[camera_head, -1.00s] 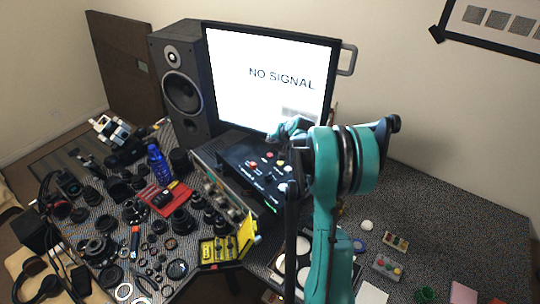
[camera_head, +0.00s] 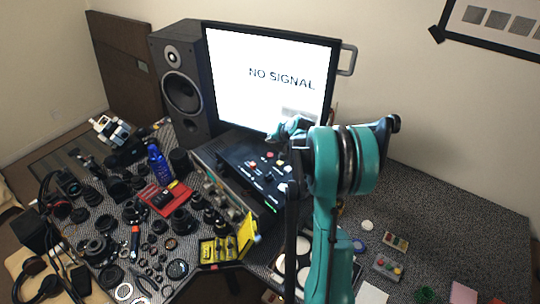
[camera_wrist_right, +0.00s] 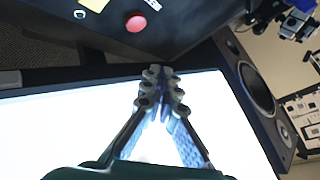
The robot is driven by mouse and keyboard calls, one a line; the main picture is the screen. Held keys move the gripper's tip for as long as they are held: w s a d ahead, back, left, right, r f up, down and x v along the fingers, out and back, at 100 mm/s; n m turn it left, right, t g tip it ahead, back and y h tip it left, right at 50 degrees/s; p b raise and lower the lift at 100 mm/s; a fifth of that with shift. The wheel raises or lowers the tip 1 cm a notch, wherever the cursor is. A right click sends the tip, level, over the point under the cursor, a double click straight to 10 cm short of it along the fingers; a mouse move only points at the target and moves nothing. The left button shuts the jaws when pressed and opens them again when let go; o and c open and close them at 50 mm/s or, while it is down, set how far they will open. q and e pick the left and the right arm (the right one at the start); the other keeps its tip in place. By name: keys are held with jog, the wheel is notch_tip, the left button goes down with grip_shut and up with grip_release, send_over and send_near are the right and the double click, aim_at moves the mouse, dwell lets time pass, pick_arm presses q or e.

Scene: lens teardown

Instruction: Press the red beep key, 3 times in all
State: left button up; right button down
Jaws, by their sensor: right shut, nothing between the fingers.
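The black control panel (camera_head: 262,180) sits on top of a grey device in front of the monitor and carries several small coloured keys. A red key (camera_head: 252,164) shows on its upper face, and a round red key (camera_wrist_right: 136,23) shows near the top of the right wrist view. I cannot read the labels to tell which is the beep key. My right gripper (camera_head: 284,133) is over the panel's far side, in front of the monitor; its closed fingertips (camera_wrist_right: 161,75) hold nothing and appear apart from the red key. My left gripper is out of view.
The monitor (camera_head: 270,75) reads "NO SIGNAL" and stands close behind the gripper. A black speaker (camera_head: 183,90) is to its left. Lens parts, a red tray (camera_head: 165,198) and a yellow case (camera_head: 222,250) crowd the left table. The right table (camera_head: 450,220) has free room.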

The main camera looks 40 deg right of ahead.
notch_tip(320, 180, up, 4)
jog(key=n+p, duration=0.3)
jog(key=n, duration=1.6)
jog(key=shift+f+y+p, duration=0.1)
jog(key=shift+y+p, duration=0.25)
jog(key=shift+y, duration=0.05)
jog(key=shift+f, duration=0.1)
jog(key=b, duration=0.5)
send_over(271, 156)
notch_tip(271, 156, down, 8)
jog(key=shift+w+d+r, duration=0.1)
jog(key=shift+r, duration=0.1)
jog(key=shift+f+b, duration=0.55)
jog(key=shift+b, duration=0.05)
jog(key=shift+f+b, duration=0.4)
jog(key=shift+b, duration=0.05)
